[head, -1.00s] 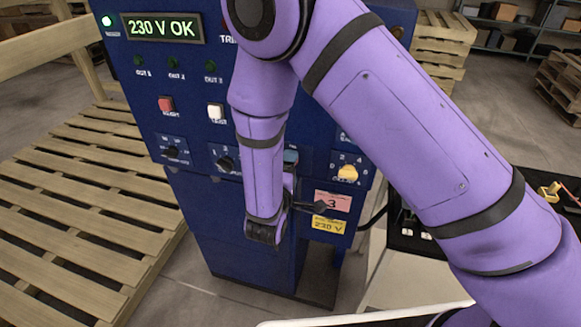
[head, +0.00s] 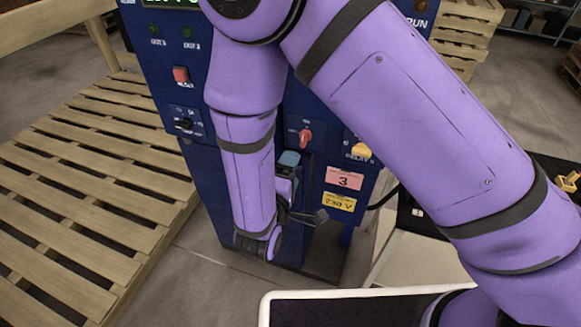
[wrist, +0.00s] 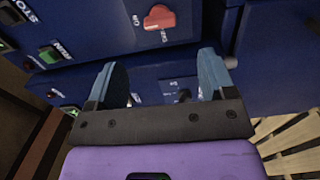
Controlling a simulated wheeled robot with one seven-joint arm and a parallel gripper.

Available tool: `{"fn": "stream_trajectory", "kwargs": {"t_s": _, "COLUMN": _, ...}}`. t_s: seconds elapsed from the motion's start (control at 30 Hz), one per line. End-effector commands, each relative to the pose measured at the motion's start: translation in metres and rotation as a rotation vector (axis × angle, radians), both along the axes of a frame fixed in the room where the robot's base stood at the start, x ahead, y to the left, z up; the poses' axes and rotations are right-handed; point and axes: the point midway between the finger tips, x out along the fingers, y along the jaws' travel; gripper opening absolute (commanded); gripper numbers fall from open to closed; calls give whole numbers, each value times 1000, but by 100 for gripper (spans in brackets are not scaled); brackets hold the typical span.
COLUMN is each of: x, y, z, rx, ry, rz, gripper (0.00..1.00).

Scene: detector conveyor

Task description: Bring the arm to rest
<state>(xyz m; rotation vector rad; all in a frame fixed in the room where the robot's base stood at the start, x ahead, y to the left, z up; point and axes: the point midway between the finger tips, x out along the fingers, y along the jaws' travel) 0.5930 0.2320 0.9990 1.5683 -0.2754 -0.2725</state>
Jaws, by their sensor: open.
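My purple arm reaches across the head view, with its forearm hanging down in front of the blue control panel (head: 340,240). My gripper (wrist: 165,80) shows in the wrist view with its two blue fingers spread apart and nothing between them. It faces the panel, below a red knob (wrist: 159,18); the same panel side also carries a green button (wrist: 50,53). In the head view my gripper is mostly hidden behind the arm; one bluish finger part (head: 289,158) shows. I cannot tell whether a finger touches the panel.
A wooden pallet (head: 80,185) lies on the floor at the left. Stacked pallets (head: 465,30) stand behind the panel. A white-rimmed dark tray (head: 340,293) is at the bottom front.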

Motion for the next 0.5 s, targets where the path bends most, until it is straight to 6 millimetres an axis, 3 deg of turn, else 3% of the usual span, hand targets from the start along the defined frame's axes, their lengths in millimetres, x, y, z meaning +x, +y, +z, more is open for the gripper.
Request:
{"fn": "stream_trajectory", "kwargs": {"t_s": 0.27, "x": 2, "y": -2, "z": 3, "rx": -1, "ry": 1, "rz": -12, "gripper": 77}}
{"fn": "stream_trajectory", "kwargs": {"t_s": 0.37, "x": 8, "y": -14, "z": 16, "rx": -2, "ry": 7, "rz": -65, "gripper": 77}}
{"fn": "stream_trajectory", "kwargs": {"t_s": 0.5, "x": 21, "y": -47, "z": 51, "rx": -5, "ry": 38, "rz": -218, "gripper": 77}}
